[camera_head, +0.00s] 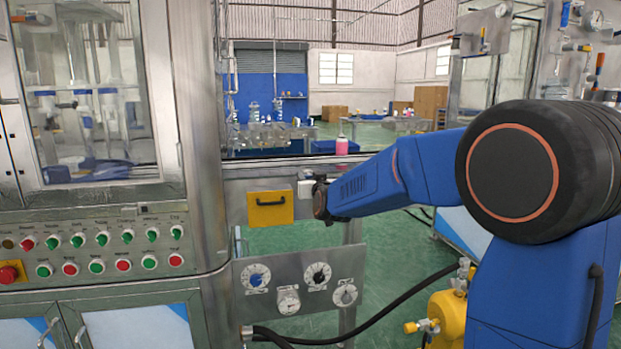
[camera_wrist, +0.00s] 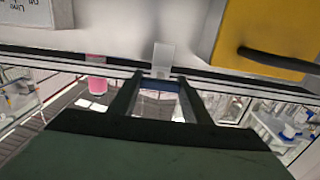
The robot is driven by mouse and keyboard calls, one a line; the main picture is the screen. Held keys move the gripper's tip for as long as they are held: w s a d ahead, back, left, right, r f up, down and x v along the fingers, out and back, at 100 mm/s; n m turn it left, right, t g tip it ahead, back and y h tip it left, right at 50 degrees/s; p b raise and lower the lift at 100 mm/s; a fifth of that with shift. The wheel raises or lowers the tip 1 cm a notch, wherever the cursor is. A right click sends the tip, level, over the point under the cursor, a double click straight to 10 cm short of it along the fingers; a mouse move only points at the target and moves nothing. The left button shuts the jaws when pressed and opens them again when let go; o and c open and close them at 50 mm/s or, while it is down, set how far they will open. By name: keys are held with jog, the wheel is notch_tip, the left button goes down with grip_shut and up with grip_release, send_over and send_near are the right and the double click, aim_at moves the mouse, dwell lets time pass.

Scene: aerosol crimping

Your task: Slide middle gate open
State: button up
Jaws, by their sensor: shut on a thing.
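My gripper (camera_wrist: 158,82) shows in the wrist view with its two black fingers on either side of a small pale grey tab (camera_wrist: 163,57) at a dark-edged rail, which I take to be the middle gate's handle. The gripper is shut on it; the exact contact is partly hidden by the fingers. Clear panes and a metal frame (camera_wrist: 60,52) lie around the rail, and I cannot tell how far the gate stands open. In the head view my gripper is mostly hidden behind my blue arm, by the frame right of the yellow panel.
A yellow panel with a black handle (camera_head: 270,208) is beside my gripper; it also shows in the wrist view (camera_wrist: 270,35). A pink bottle (camera_head: 343,146) stands beyond the frame. Gauges (camera_head: 288,301) sit below. A black hose (camera_head: 375,318) and yellow device (camera_head: 446,318) are low right.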

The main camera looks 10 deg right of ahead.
jog(key=s, duration=0.6)
jog(key=shift+s, duration=0.25)
jog(key=o, duration=1.5)
jog(key=shift+s, duration=0.1)
jog(key=s, duration=1.7)
jog(key=shift+s, duration=0.2)
